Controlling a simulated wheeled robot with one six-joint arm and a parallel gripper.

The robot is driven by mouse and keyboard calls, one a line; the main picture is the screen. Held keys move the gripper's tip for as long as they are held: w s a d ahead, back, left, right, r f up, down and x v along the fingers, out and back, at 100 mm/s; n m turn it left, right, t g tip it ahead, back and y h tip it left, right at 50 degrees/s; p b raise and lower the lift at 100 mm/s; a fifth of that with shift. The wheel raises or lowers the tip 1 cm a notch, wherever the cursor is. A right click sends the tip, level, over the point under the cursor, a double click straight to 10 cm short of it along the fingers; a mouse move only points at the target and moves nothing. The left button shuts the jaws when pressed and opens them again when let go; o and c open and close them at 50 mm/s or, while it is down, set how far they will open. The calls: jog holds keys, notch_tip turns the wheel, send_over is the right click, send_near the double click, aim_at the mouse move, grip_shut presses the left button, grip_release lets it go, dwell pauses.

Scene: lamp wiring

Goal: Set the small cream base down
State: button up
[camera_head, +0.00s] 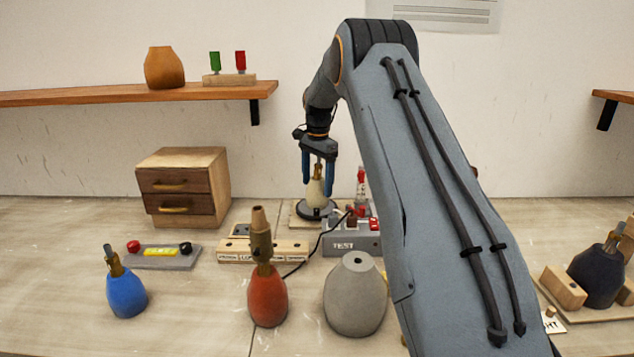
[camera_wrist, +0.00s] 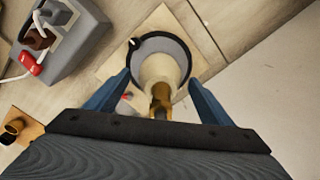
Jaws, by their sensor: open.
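The small cream base (camera_head: 316,193) stands upright on a dark round disc (camera_head: 316,210) at the back of the bench, with a brass fitting on top. In the wrist view the cream base (camera_wrist: 160,72) sits inside the dark rim of the disc (camera_wrist: 166,38), which rests on a pale board (camera_wrist: 112,66). My gripper (camera_head: 318,190) points down over the base, with one blue finger on each side. In the wrist view my gripper (camera_wrist: 158,92) is open, and the fingers stand apart from the base.
A grey TEST box (camera_head: 352,244) with a black cable stands just in front. A red lamp base (camera_head: 267,297), a grey base (camera_head: 355,297) and a blue base (camera_head: 126,291) stand nearer. A wooden drawer unit (camera_head: 183,187) is left; a dark base (camera_head: 597,275) is right.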

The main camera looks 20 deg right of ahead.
jog(key=shift+r, duration=0.1)
notch_tip(320, 180, up, 12)
jog(key=b, duration=0.3)
jog(key=shift+s, duration=0.15)
dwell(0.3)
